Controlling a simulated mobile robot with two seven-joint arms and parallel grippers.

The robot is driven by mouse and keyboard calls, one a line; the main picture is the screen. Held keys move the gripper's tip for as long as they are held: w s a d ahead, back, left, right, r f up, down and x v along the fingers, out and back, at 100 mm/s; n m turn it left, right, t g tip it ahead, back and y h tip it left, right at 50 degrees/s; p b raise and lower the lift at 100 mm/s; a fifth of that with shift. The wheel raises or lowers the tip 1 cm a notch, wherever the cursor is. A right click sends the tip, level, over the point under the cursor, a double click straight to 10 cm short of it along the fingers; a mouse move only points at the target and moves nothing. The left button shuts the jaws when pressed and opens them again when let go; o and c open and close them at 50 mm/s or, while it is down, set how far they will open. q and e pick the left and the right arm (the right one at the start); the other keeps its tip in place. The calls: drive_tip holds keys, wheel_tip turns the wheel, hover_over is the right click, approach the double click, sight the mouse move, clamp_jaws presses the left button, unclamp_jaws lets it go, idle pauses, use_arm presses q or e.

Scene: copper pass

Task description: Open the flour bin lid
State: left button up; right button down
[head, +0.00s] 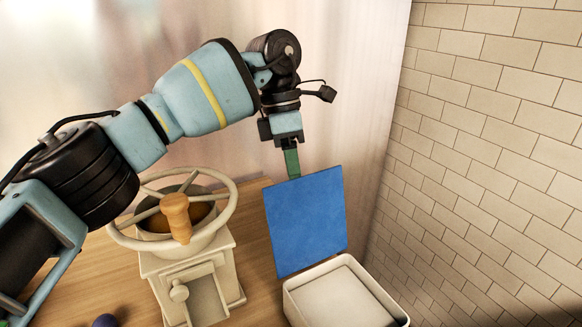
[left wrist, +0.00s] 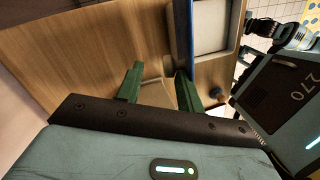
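The flour bin (head: 345,292) is a low pale box at the lower middle of the head view, with whitish contents or an inner surface showing. Its blue lid (head: 306,222) stands raised, nearly upright, along the bin's far side. In the left wrist view the lid (left wrist: 181,30) shows edge-on beside the bin (left wrist: 212,52). My left gripper (head: 292,163) is at the lid's top edge. Its green fingers (left wrist: 159,76) are apart, with nothing held between them; one finger is close to the lid, and I cannot tell whether they touch. My right gripper is not seen.
A cream grinder (head: 190,250) with a wheel and wooden knob stands left of the bin on the wooden counter (head: 255,285). A small dark purple object (head: 105,321) lies at the front left. A tiled wall (head: 490,140) rises close on the right.

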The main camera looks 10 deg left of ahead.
use_arm(q)
drive_tip(key=v, duration=0.7)
drive_tip(key=shift+r, duration=0.3)
drive_tip(key=shift+a, duration=0.15)
